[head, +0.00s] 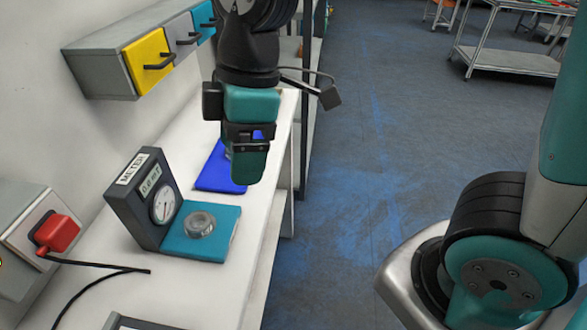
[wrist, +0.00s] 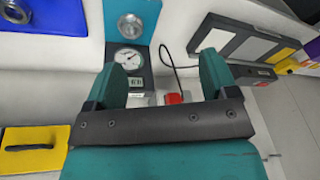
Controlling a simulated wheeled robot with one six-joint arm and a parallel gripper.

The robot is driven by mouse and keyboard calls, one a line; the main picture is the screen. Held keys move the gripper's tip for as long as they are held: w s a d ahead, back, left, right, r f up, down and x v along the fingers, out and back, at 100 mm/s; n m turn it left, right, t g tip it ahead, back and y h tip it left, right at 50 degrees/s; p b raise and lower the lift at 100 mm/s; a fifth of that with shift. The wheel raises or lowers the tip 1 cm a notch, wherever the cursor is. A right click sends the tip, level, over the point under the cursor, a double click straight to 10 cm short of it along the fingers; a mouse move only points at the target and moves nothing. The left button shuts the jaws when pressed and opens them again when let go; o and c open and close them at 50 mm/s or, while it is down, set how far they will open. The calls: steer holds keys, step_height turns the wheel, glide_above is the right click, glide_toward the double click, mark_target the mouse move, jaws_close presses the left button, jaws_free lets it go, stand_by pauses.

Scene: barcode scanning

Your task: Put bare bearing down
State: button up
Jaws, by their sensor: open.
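The bare bearing, a grey metal ring (head: 199,223), lies flat on the teal plate (head: 215,250) in front of the dark meter (head: 140,215). In the wrist view the ring (wrist: 130,27) also shows on the teal plate (wrist: 150,8), beside the meter's dial. My gripper (head: 246,170) hangs above the bench, up and to the right of the meter in the head view. In the wrist view my gripper (wrist: 166,56) has its two fingers wide apart with nothing between them. A second metal ring (wrist: 14,10) lies on the blue mat (wrist: 60,20).
The blue mat (head: 215,178) lies behind the teal plate, partly hidden by my gripper. A red button or plug (head: 58,232) with a black cable is at the left. Wall drawers with yellow (head: 150,62), grey and blue fronts hang above.

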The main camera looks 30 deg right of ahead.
steer(key=s+d+r+m+y, duration=0.1)
steer(key=s+d+m, duration=0.2)
steer(key=s+m, duration=0.5)
steer(key=shift+s+d+m, duration=0.15)
steer(key=shift+s+m, duration=0.2)
steer(key=shift+m, duration=0.05)
